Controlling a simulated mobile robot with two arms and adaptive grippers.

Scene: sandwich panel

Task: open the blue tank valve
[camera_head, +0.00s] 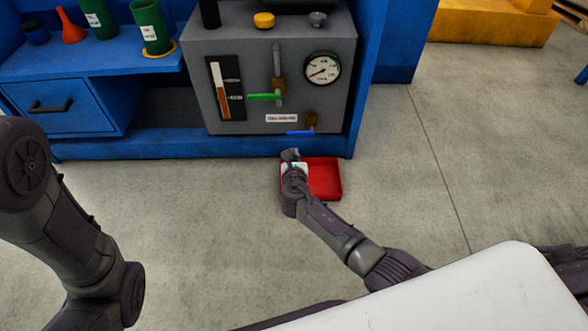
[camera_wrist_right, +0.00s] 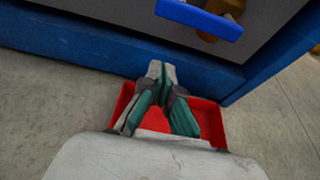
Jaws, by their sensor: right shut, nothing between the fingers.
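The blue valve handle (camera_head: 300,133) sits low on the right of the grey tank panel (camera_head: 239,62), on a brass fitting (camera_head: 310,121). It lies level, pointing left from the fitting. In the right wrist view the blue handle (camera_wrist_right: 199,19) is at the top, beyond the fingertips. My right gripper (camera_head: 290,153) is just below the handle and in front of the panel's base, apart from the handle. In the wrist view its fingertips (camera_wrist_right: 161,72) are together, with nothing between them. My left gripper is out of view; only part of my left arm shows.
A red tray (camera_head: 326,180) lies on the floor under my right gripper. A green valve handle (camera_head: 264,97), a gauge (camera_head: 322,68) and a level indicator (camera_head: 226,88) are on the panel. A blue bench (camera_head: 205,146) frames it. The floor around is clear.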

